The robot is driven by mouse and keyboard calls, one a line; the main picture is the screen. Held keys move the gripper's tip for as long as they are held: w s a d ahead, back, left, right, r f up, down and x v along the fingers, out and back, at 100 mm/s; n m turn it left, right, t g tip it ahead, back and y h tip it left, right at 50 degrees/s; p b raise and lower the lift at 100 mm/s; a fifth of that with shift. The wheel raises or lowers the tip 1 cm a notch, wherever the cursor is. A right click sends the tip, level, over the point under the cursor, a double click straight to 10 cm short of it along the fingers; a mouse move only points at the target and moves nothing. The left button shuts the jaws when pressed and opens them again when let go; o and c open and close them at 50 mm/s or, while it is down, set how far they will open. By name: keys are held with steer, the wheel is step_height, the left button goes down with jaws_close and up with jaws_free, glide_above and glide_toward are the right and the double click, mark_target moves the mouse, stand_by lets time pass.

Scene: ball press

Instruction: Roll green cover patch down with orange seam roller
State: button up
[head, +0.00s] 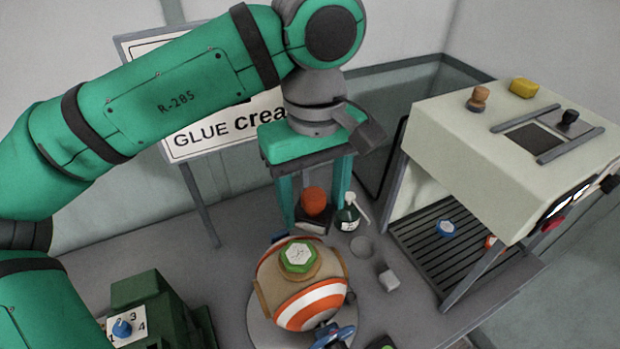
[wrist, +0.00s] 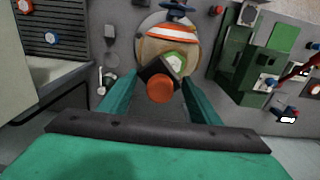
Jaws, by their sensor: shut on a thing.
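My gripper (head: 312,222) points down, with its two teal fingers shut on the orange seam roller (head: 314,201) by its dark block. In the wrist view the roller (wrist: 160,89) sits between the fingertips, its dark block overlapping the edge of the green cover patch. The patch (head: 298,255) is a green hexagon with a pale centre, on top of the striped orange, white and tan ball (head: 312,304). In the head view the roller shows behind the patch, apart from it; its exact height is unclear. The patch also shows in the wrist view (wrist: 176,62).
A small bottle (head: 347,217) stands right of my gripper, with a grey block (head: 388,280) nearer. The cream press housing (head: 500,150) stands over a slatted tray (head: 420,232) at right. A green machine (head: 150,300) is at lower left. A glue sign (head: 205,138) stands behind.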

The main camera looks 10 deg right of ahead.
steer(key=shift+w+f, duration=0.1)
steer(key=shift+a+f, duration=0.1)
steer(key=shift+f, duration=1.9)
step_height(320, 180, down, 4)
steer(key=shift+r, duration=0.25)
steer(key=shift+a, duration=0.15)
steer(key=shift+c, duration=0.4)
steer(key=shift+a+f, duration=0.15)
steer(key=shift+a, duration=0.2)
steer(key=shift+s+a, duration=0.3)
steer(key=shift+a, duration=0.4)
steer(key=shift+s+a, duration=0.35)
steer(key=shift+a, duration=0.4)
steer(key=shift+s+a, duration=0.3)
steer(key=shift+a, duration=0.5)
steer(key=shift+w+d, duration=0.25)
steer(key=shift+d, duration=0.65)
steer(key=shift+w+d, duration=0.3)
steer(key=shift+d, duration=0.55)
steer(key=shift+w+d, duration=0.25)
steer(key=shift+d, duration=0.65)
steer(key=shift+w+d, duration=0.15)
steer(key=shift+d, duration=0.1)
steer(key=shift+r, duration=4.05)
